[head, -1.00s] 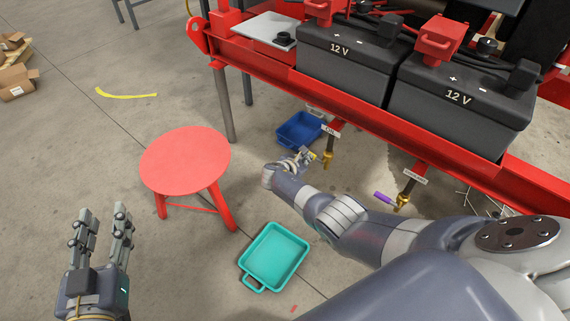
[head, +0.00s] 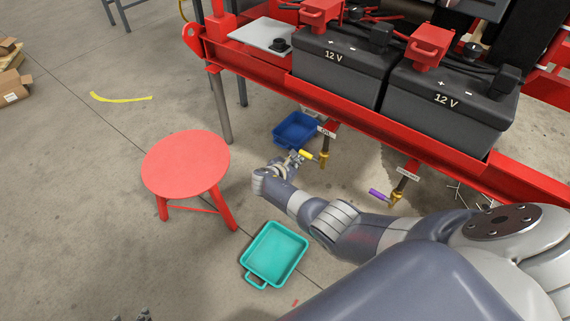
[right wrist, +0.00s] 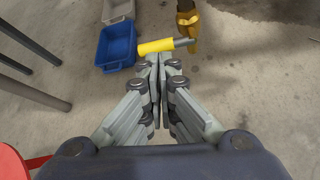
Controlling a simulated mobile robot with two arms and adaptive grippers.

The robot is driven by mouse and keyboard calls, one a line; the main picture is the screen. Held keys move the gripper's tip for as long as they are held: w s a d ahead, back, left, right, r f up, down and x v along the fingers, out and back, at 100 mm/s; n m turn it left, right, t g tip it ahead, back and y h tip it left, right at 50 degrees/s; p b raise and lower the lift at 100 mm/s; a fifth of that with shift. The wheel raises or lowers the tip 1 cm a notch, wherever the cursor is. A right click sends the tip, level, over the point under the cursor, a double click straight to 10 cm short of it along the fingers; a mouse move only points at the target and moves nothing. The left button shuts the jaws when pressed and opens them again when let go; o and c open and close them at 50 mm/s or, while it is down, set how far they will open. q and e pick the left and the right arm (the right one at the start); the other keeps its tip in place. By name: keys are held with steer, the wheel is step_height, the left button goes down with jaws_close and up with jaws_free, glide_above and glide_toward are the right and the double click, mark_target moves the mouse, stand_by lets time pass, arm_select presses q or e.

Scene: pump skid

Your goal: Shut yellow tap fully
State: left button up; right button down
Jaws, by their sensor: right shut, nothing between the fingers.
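The yellow tap has a brass body (head: 323,159) on a pipe under the red skid, below a white label. Its yellow handle (head: 306,154) sticks out sideways to the left of the body. In the right wrist view the handle (right wrist: 156,46) lies roughly level, with the brass body (right wrist: 187,25) at its right end. My right gripper (head: 294,159) is shut and empty. In the wrist view its fingertips (right wrist: 160,58) are just below the handle; I cannot tell whether they touch it. Only the fingertips of my left gripper (head: 131,315) show at the bottom edge, apart from each other.
A purple-handled tap (head: 379,194) hangs to the right. A blue tray (head: 297,142) lies behind the yellow tap, and a teal tray (head: 262,280) lies in front. A red stool (head: 186,162) stands left. The red skid frame (head: 345,124) with batteries is above.

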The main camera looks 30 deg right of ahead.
arm_select(q)
steer(key=s+a+f+g+p, duration=0.1)
steer(key=s+f+g+p, duration=0.1)
steer(key=s, duration=0.3)
steer(key=shift+s+a+f+g+y+p, duration=0.25)
steer(key=shift+a+f+g+y+p, duration=0.15)
steer(key=shift+g+p, duration=0.4)
arm_select(e)
steer(key=v, duration=0.7)
steer(key=shift+w+a, duration=0.25)
steer(key=shift+w, duration=0.1)
steer(key=shift+r, duration=0.1)
